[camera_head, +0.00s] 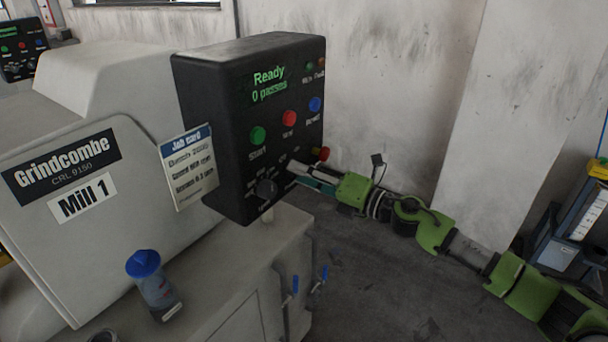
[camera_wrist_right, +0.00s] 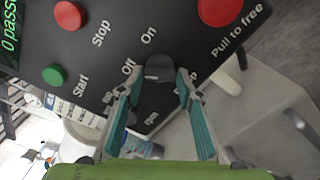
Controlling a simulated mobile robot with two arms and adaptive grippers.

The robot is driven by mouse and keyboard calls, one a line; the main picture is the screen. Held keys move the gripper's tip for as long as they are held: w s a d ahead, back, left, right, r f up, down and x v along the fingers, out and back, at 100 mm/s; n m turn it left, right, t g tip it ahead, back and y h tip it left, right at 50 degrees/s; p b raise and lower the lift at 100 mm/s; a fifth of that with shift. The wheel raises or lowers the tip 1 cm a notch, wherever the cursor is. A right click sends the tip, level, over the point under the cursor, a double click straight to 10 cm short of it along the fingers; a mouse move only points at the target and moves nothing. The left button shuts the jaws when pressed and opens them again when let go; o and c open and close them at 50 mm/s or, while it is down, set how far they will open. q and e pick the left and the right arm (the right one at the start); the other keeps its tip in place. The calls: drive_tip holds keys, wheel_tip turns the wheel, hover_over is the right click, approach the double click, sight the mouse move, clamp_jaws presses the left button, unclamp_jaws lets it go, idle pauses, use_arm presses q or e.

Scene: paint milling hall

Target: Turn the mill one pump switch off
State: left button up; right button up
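The pump switch (camera_wrist_right: 160,68) is a black rotary knob in the right wrist view, with "Off" and "On" printed beside it. My right gripper (camera_wrist_right: 160,80) has its teal fingertips on either side of the knob, seemingly open; contact is not clear. In the head view, my right gripper (camera_head: 293,172) reaches the lower right of the black control box (camera_head: 213,120) and largely covers the switch. The box stands beside the machine labelled Mill 1 (camera_head: 82,198). Its screen (camera_head: 268,84) reads "Ready, 0 passes". My left gripper is not in view.
A green button (camera_head: 258,135), red button (camera_head: 289,118) and blue button (camera_head: 315,104) are above the gripper. A red knob (camera_head: 322,153) labelled "Pull to free" is close by. Another black knob (camera_head: 266,189) is at lower left. A blue-capped bottle (camera_head: 152,284) stands on the machine's ledge.

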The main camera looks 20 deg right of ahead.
drive_tip(key=shift+o, duration=0.6)
drive_tip(key=v, duration=1.2)
